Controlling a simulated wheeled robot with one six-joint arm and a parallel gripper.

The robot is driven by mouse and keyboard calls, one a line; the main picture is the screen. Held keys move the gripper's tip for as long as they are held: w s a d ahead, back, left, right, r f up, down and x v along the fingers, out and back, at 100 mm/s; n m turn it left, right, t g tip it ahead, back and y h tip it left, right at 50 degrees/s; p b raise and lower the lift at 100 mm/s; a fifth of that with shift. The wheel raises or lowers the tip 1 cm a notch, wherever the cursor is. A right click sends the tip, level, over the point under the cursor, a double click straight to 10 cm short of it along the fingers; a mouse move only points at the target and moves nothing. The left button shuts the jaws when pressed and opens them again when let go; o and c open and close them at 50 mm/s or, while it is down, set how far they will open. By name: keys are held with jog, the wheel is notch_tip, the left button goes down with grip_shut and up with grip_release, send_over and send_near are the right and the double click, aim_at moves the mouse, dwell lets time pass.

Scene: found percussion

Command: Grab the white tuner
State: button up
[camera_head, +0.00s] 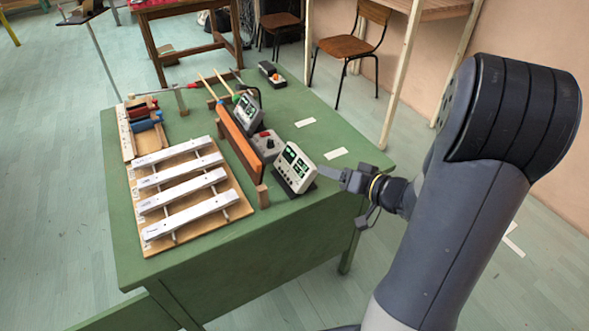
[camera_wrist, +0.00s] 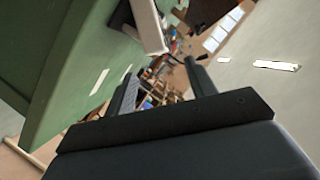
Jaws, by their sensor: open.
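The white tuner (camera_head: 294,168), a boxy device with a dark screen and green display, stands tilted on a dark stand near the right edge of the green table (camera_head: 310,205). In the wrist view a white block that looks like this tuner (camera_wrist: 149,25) shows at the top, beyond and left of the space between the fingers. My gripper (camera_head: 330,173) is just right of the tuner, at about its height. In the wrist view its two fingers (camera_wrist: 160,75) are apart with nothing held between them. The head view does not clearly show whether a finger touches the tuner.
A similar grey device (camera_head: 247,112) stands farther back. A grey box with a red knob (camera_head: 265,143) and an orange-brown board (camera_head: 239,143) lie left of the tuner. White bars on a wooden board (camera_head: 187,205) fill the front left. Paper strips (camera_head: 335,154) mark clear table behind.

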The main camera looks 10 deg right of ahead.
aim_at(311, 163)
jog(key=x, duration=0.3)
jog(key=b+x, duration=0.1)
jog(key=x, duration=0.6)
jog(key=shift+w+d+f+b, duration=0.15)
jog(key=shift+d+f+b, duration=0.05)
jog(key=shift+b, duration=0.1)
grip_shut()
